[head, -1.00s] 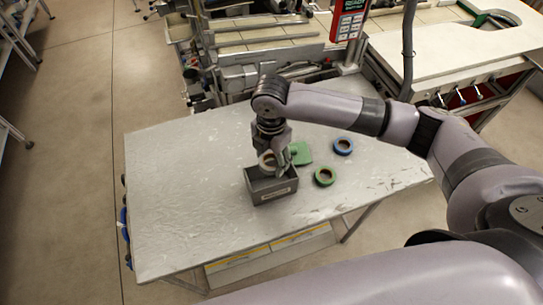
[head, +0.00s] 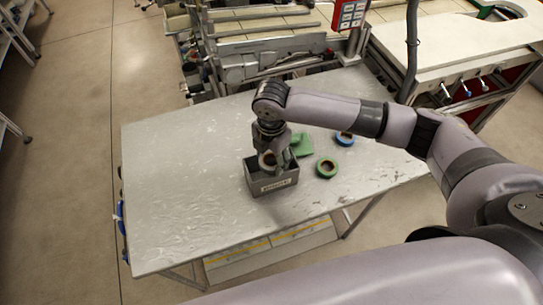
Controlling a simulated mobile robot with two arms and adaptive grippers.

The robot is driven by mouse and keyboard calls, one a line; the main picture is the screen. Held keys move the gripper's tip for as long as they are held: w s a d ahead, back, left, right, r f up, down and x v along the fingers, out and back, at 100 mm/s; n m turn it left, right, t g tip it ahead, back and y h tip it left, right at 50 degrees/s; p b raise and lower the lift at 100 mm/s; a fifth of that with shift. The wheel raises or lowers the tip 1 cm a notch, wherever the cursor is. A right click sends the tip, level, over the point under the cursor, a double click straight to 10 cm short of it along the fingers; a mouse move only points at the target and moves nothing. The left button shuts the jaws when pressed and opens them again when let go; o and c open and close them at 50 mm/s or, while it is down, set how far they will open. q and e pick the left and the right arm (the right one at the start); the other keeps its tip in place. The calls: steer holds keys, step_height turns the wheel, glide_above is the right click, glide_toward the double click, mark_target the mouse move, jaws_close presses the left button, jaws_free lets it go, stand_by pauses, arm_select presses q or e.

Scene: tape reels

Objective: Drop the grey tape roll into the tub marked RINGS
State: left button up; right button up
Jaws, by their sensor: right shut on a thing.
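The dark grey tub (head: 272,187) stands upright on the metal table, with a pale label on its front wall that is too small to read surely. My right gripper (head: 268,158) points down at the tub's opening and is shut on the grey tape roll (head: 266,160). The roll is partly covered by the fingers and sits at about the rim; I cannot tell how far inside it is. My left gripper is not in view.
A blue roll (head: 345,138) lies farther back, partly behind my arm. A green object (head: 302,144) lies behind the tub. The left of the metal table (head: 180,190) is clear.

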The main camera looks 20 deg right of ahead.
steer(key=o, duration=0.9)
steer(key=shift+s+f, duration=0.25)
steer(key=shift+f, duration=0.25)
steer(key=o, duration=0.3)
steer(key=shift+w, duration=0.15)
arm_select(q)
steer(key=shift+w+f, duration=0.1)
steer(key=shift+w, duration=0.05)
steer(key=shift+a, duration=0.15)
arm_select(e)
step_height(320, 180, up, 12)
